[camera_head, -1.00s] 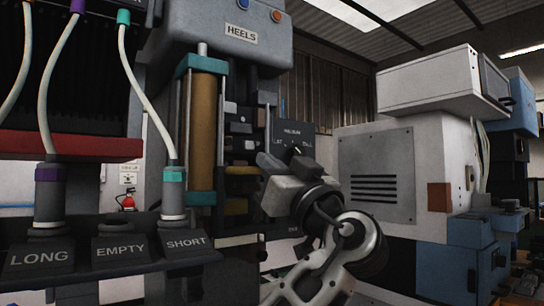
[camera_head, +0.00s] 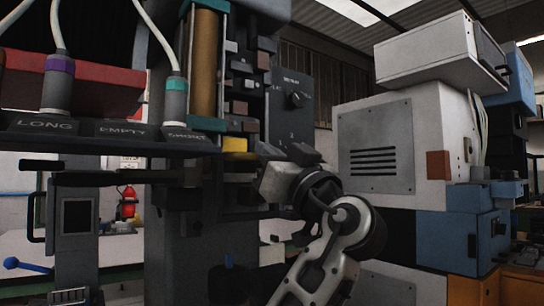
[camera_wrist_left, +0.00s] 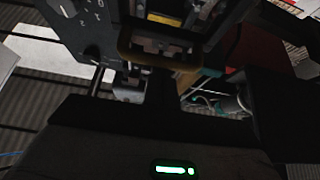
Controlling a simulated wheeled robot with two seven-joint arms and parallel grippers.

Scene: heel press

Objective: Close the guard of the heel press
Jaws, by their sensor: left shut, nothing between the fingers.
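The heel press stands at centre left in the head view, with a bronze cylinder (camera_head: 206,62) in a teal collar and a yellow block (camera_head: 235,145) below it. A dark panel with a dial (camera_head: 295,99) is on its right. My left gripper (camera_head: 268,152) is shut and empty, in front of the press just below this panel; I cannot tell whether it touches anything. In the left wrist view a dark yellowish frame (camera_wrist_left: 158,60) lies close ahead of the gripper. I cannot pick out the guard with certainty. My right gripper is out of view.
A rack labelled LONG, EMPTY and SHORT (camera_head: 120,130) juts out at left, with corded plugs in it. A dark bar (camera_head: 110,179) runs below it. A grey machine (camera_head: 378,155) and a blue cabinet (camera_head: 460,235) stand at right. A red fire extinguisher (camera_head: 128,202) is behind.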

